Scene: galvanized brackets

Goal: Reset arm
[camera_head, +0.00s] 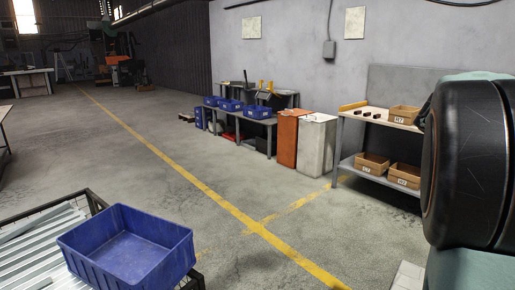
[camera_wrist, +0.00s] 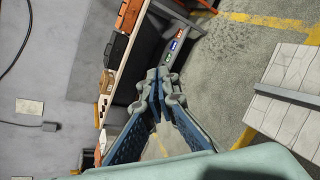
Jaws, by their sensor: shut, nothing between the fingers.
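My gripper (camera_wrist: 157,88) shows in the wrist view, its two blue-padded fingers meeting at the tips. It is shut and empty, held in the air, with the workbench and floor behind it. The wrist view is strongly tilted. In the head view my dark and teal arm fills the right edge, and my gripper is not in that view. No bracket is in my gripper.
A blue bin (camera_head: 128,245) sits at the lower left beside metal strips (camera_head: 42,245) in a dark-framed crate. A shelf bench (camera_head: 380,118) with cardboard boxes stands near my arm. Orange (camera_head: 288,138) and white cabinets (camera_head: 316,145) stand left of it. The central floor is clear.

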